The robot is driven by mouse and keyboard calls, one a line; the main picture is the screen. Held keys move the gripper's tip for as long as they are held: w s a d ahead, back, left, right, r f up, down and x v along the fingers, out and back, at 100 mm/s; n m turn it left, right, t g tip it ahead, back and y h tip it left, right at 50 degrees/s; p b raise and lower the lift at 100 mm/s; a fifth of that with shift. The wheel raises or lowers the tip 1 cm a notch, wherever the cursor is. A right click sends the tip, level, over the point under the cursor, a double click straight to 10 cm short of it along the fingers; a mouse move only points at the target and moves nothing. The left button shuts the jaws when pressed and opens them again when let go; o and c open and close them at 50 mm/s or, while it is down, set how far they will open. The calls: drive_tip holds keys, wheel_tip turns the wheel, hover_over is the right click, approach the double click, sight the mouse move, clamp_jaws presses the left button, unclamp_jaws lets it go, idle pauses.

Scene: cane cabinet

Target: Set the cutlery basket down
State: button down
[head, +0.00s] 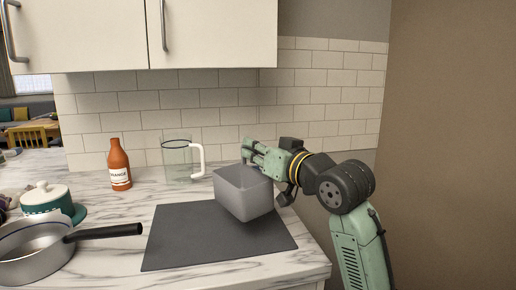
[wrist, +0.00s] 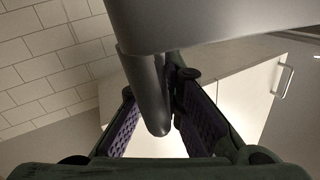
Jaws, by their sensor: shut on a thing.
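The cutlery basket (head: 243,195) is a grey, open-topped box in the head view. It is over the right part of a dark grey mat (head: 195,236) on the marble counter, and looks slightly tilted. I cannot tell for certain whether its base touches the mat. My gripper (head: 254,153) reaches in from the right and is shut on the basket's far rim. In the wrist view, the basket wall (wrist: 145,85) passes between the two fingers (wrist: 160,125). The fingertips are partly hidden by the basket.
An orange bottle (head: 119,165) and a clear jug (head: 178,158) with a white handle stand behind the mat. A saucepan (head: 35,250) and a lidded pot (head: 47,199) are at the left; the pan's handle points toward the mat. The mat's left part is clear.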

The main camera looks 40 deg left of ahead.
sight(255, 176)
drive_tip(key=shift+f+b, duration=2.5)
drive_tip(key=shift+f, duration=0.6)
drive_tip(key=c, duration=1.7)
unclamp_jaws()
drive_tip(key=shift+o, duration=0.2)
drive_tip(key=shift+f, duration=0.1)
